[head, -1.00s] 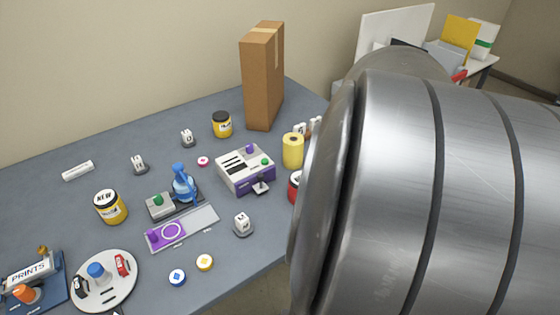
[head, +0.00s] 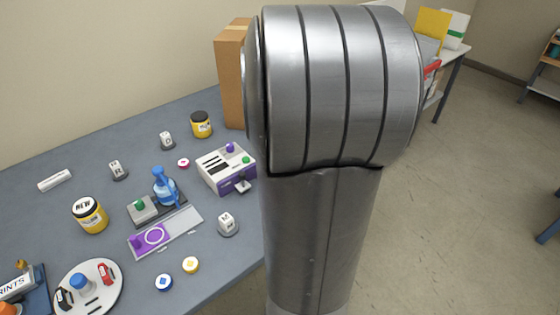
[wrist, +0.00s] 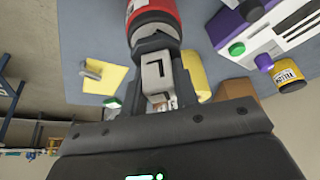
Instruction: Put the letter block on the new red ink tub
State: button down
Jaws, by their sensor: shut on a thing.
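My gripper (wrist: 157,62) shows in the wrist view, shut on a white letter block (wrist: 154,72) with a black mark. A red tub (wrist: 150,16) with a pale label lies just beyond the fingertips at the top edge, partly cut off. A dark round part sits between the tub and the block; I cannot tell whether the block touches the tub. No "new" mark can be read on the red tub. In the head view my arm hides the gripper, the held block and the red tub.

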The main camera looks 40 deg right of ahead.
jog(key=shift+f, duration=0.55)
jog(key=shift+f, duration=0.2)
jog(key=c, duration=1.1)
grip_release()
jog(key=v, duration=1.2)
jog(key=s+a+r+n+y, duration=0.1)
jog(key=s+a+n, duration=0.2)
jog(key=a, duration=0.5)
jog(key=s+a+r+n+t+y, duration=0.1)
jog(key=s+a+n, duration=0.1)
jog(key=a, duration=0.5)
jog(key=s+a+r+n+t+y, duration=0.1)
jog(key=s+a+r+n, duration=0.1)
jog(key=a, duration=0.6)
jog(key=shift+s+a+n, duration=0.35)
jog(key=shift+s+n, duration=0.5)
jog(key=shift+n, duration=0.15)
